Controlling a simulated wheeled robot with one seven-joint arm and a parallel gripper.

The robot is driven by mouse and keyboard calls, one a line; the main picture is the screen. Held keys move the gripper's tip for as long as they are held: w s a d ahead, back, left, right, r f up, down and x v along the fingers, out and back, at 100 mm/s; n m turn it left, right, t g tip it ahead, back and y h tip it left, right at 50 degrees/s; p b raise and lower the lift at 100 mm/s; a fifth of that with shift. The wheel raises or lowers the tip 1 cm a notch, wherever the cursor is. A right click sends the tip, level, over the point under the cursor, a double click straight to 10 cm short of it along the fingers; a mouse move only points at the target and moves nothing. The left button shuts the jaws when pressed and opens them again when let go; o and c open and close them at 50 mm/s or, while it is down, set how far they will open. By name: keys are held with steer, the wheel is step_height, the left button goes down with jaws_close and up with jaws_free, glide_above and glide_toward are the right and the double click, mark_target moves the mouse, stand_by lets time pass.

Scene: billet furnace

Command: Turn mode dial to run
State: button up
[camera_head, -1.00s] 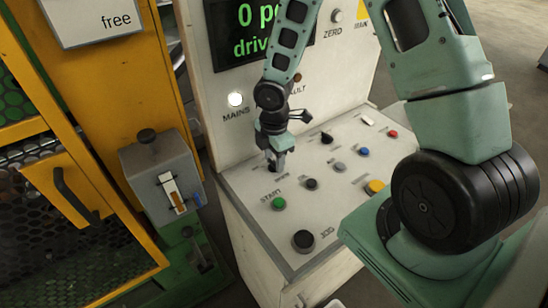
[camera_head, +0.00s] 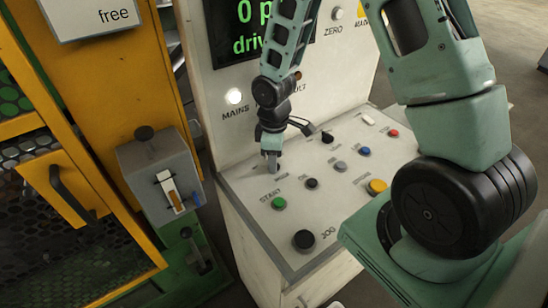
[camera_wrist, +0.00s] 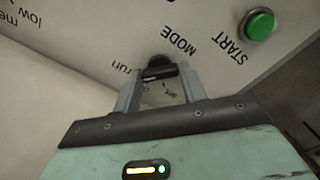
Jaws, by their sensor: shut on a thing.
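My gripper (camera_head: 271,160) points down at the left end of the control panel's sloping top (camera_head: 240,185). In the wrist view its two fingers (camera_wrist: 160,90) stand on either side of the black mode dial (camera_wrist: 158,68) and are shut on it. The MODE label shows right of the dial, and the run label (camera_wrist: 126,68) lies close by on its left, partly behind a finger. In the head view the dial is hidden by the fingers. I cannot tell for certain which mark the dial points at.
A green START button (camera_head: 279,203) and a black JOG button (camera_head: 304,239) sit nearer on the panel. Several other knobs and buttons lie to the right. The upright display (camera_head: 245,30) stands close behind my arm. A grey lever box (camera_head: 158,175) is left.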

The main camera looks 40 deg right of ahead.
steer(key=shift+m, duration=0.3)
stand_by(0.4)
steer(key=o, duration=1)
steer(key=shift+r, duration=0.1)
step_height(320, 180, up, 17)
steer(key=shift+r+b, duration=0.15)
steer(key=shift+b, duration=0.2)
steer(key=shift+m+y, duration=0.3)
steer(key=shift+m, duration=0.2)
steer(key=s+a, duration=0.6)
steer(key=s+a+f+b, duration=0.1)
steer(key=s+a, duration=0.5)
steer(key=s, duration=0.1)
steer(key=s+a, duration=0.6)
steer(key=s, duration=0.1)
steer(key=shift+s+f, duration=0.2)
steer(key=shift+f, duration=0.1)
